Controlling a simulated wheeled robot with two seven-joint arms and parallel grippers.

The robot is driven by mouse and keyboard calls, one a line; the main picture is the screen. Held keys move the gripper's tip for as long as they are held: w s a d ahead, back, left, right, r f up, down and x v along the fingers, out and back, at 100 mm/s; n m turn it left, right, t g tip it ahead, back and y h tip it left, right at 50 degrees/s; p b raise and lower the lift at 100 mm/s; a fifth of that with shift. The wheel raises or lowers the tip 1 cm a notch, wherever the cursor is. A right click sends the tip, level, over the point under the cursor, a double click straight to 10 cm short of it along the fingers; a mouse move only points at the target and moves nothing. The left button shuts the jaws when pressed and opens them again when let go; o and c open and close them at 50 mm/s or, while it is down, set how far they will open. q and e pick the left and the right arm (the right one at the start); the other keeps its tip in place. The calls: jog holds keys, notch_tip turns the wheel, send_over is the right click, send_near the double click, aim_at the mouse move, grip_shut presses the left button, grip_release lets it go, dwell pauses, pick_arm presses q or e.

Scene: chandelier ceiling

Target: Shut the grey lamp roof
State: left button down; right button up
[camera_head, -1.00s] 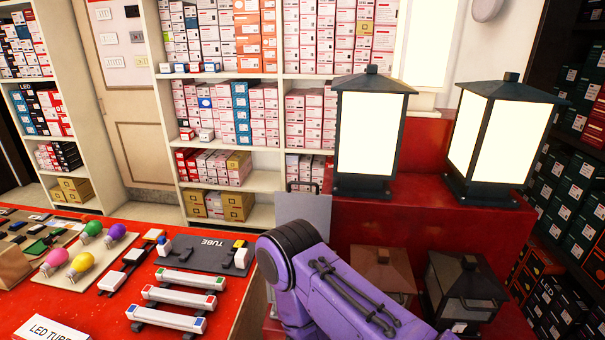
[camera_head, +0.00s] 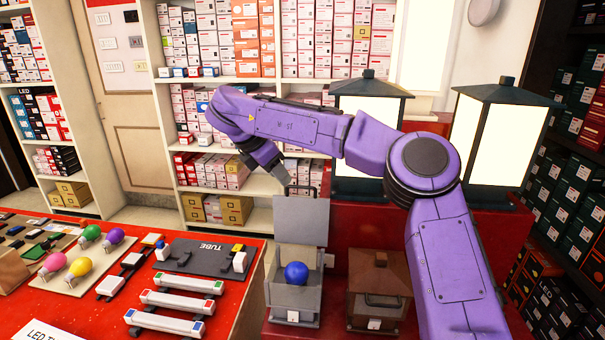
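The grey lamp (camera_head: 292,298) stands on the red stand at lower centre, with a blue bulb (camera_head: 296,273) inside. Its grey roof (camera_head: 301,220) is tipped up, standing nearly upright behind the opening, with a dark handle (camera_head: 303,188) at its top edge. My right gripper (camera_head: 283,178) is above and a little left of the raised roof, pointing down, close to its top edge in the picture; I cannot tell whether they touch. Its fingers are small and partly hidden, so their opening is unclear. My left gripper is not in view.
A brown lamp (camera_head: 379,283) with its roof down stands right of the grey lamp. Two tall lit lanterns (camera_head: 367,102) (camera_head: 497,135) stand behind my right arm. The red table (camera_head: 235,300) at left holds bulbs and tubes (camera_head: 181,303). Stocked shelves (camera_head: 220,80) line the back.

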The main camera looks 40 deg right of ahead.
aim_at(305, 187)
jog(key=s+d+r+m+y, duration=0.5)
jog(key=r+m+y, duration=0.1)
jog(key=r+m, duration=0.2)
jog(key=shift+m+t, duration=0.3)
jog(key=f, duration=0.6)
jog(key=w+f+p, duration=0.1)
jog(key=f, duration=0.2)
jog(key=shift+d+f, duration=0.1)
jog(key=shift+d, duration=0.3)
jog(key=shift+f, duration=0.35)
jog(key=shift+w+a+f, duration=0.2)
jog(key=shift+w+a, duration=0.05)
jog(key=shift+d, duration=0.15)
grip_shut()
jog(key=shift+d, duration=0.15)
jog(key=shift+a+h, duration=0.2)
jog(key=shift+h, duration=0.1)
